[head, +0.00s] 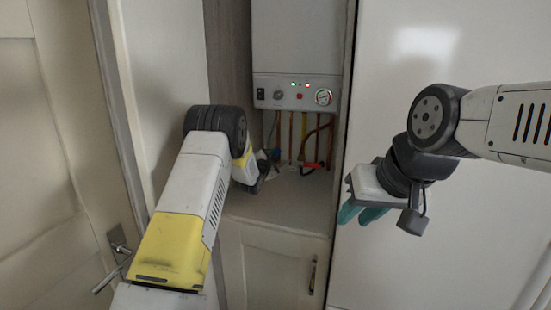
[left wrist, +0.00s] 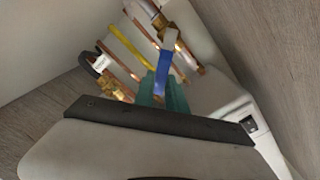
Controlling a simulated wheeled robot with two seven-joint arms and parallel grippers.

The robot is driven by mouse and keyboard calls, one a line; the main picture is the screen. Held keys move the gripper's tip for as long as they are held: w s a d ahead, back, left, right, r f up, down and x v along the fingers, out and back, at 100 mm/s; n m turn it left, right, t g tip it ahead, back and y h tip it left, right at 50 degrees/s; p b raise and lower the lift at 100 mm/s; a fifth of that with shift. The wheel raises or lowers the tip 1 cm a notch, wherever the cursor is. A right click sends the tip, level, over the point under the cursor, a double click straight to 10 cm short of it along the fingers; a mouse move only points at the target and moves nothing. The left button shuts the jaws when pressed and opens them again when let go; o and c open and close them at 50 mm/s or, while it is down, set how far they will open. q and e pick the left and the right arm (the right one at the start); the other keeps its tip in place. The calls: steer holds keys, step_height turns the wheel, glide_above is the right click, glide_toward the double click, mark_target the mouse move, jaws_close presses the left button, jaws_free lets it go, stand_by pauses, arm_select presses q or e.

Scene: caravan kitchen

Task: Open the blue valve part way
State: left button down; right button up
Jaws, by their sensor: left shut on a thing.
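The blue valve handle (left wrist: 163,72) shows in the left wrist view, a flat blue lever on a copper pipe with brass fittings. My left gripper (left wrist: 164,94) has its teal fingers shut on the lever's near end, which is partly hidden between them. In the head view a bit of blue (head: 275,153) shows beside my left gripper (head: 267,163), whose fingertips are mostly hidden by its own wrist. My right gripper (head: 361,213) hangs empty before the white panel at the right, its teal fingers a little apart.
A white boiler (head: 297,93) hangs above the pipes inside the cupboard. A red handle (head: 312,165) sits to the right of the blue one. A yellow pipe (left wrist: 130,42) and several copper pipes run close by. The cupboard's side walls are near; the shelf (head: 290,205) in front is clear.

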arm_select(q)
steer(key=shift+a+n, duration=0.15)
steer(key=shift+n, duration=0.15)
steer(key=c, duration=1.4)
jaws_free()
steer(key=shift+o, duration=0.2)
steer(key=v, duration=0.7)
steer(key=shift+s, duration=0.35)
steer(key=shift+s, duration=0.1)
